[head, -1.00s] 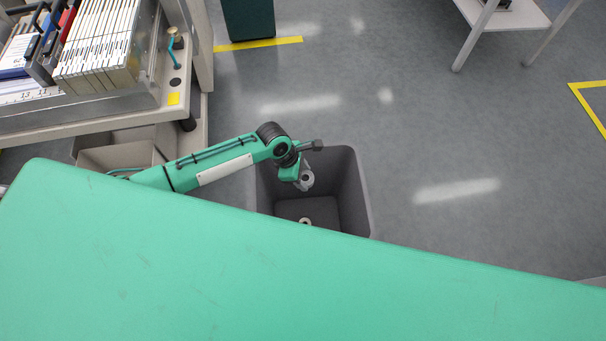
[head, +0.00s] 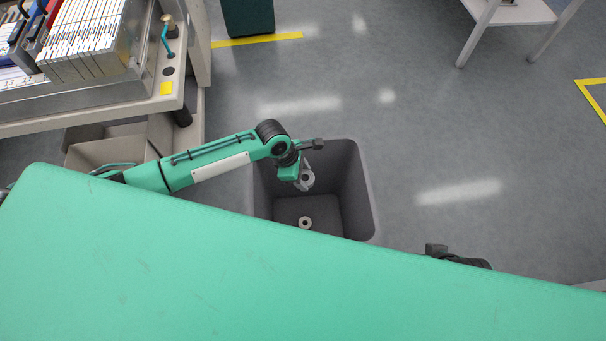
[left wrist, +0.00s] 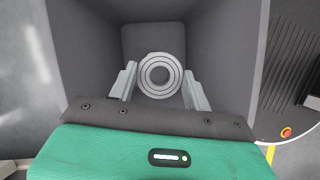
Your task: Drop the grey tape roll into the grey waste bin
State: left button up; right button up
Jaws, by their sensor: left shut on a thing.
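The grey waste bin (head: 362,190) stands on the floor, open at the top, with its near edge hidden in the head view. My left gripper (head: 304,182) is over the bin's opening and is shut on the grey tape roll (head: 308,181). In the left wrist view the roll (left wrist: 147,84) sits between the two fingers (left wrist: 160,88), with the bin walls (left wrist: 225,60) around it. A small pale ring (head: 305,222) lies on the bin floor. A dark part that looks like my right wrist shows at the lower right; its fingers are hidden.
A beige trolley (head: 120,122) with metal racks of boards stands at the upper left. A lower grey-beige container (head: 105,155) is beside the bin. A dark green cabinet (head: 248,18) and a white table (head: 515,12) are at the back. The floor right of the bin is clear.

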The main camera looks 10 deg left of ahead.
jog(key=shift+s+r, duration=0.1)
jog(key=shift+r, duration=0.2)
pick_arm(q)
jog(key=o, duration=1)
jog(key=shift+a+r, duration=0.1)
jog(key=shift+r, duration=0.15)
jog(key=p+v, duration=0.3)
jog(key=v, duration=1)
jog(key=shift+s+r, duration=0.1)
pick_arm(e)
notch_tip(320, 180, down, 7)
jog(key=w+g, duration=0.1)
jog(key=shift+a, duration=0.15)
